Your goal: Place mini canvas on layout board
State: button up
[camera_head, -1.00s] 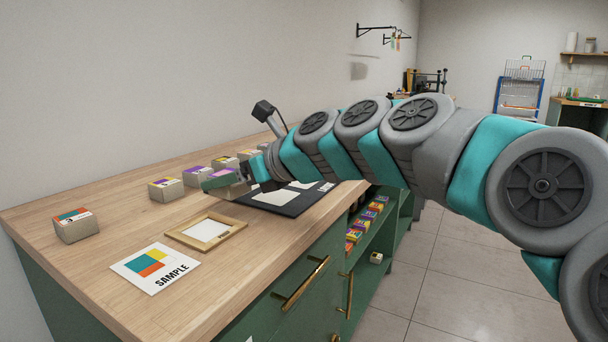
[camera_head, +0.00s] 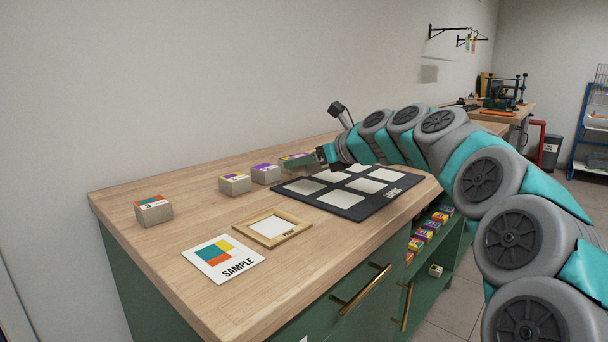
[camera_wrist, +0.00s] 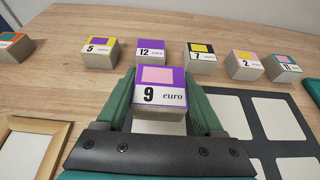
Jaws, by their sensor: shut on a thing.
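The mini canvas (camera_wrist: 160,88) is a small block with a purple and pink top and a "9 euro" label. My gripper (camera_wrist: 160,100) is shut on it, with a green finger on each side. In the head view my gripper (camera_head: 306,163) is at the far side of the black layout board (camera_head: 345,205), and the canvas is not clear there. The board lies flat on the wooden counter with several pale rectangular cells. In the wrist view, board cells (camera_wrist: 282,118) show right of and below the canvas. I cannot tell its height above the board.
Several similar blocks stand in a row behind, among them the "5" (camera_wrist: 98,50), "12" (camera_wrist: 151,52), "7" (camera_wrist: 201,56) and "2" (camera_wrist: 244,64) blocks. The counter's front left (camera_head: 190,310) is clear.

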aim_at(304, 186)
jog(key=shift+w+f, duration=0.2)
jog(key=shift+w, duration=0.2)
jog(key=shift+f, duration=1.65)
jog(key=shift+f, duration=0.1)
jog(key=o, duration=1.3)
jog(key=shift+o, duration=0.2)
jog(key=shift+s+d, duration=0.1)
jog(key=v, duration=1.1)
jog(key=shift+s+d+r, duration=0.2)
jog(key=shift+r, duration=0.2)
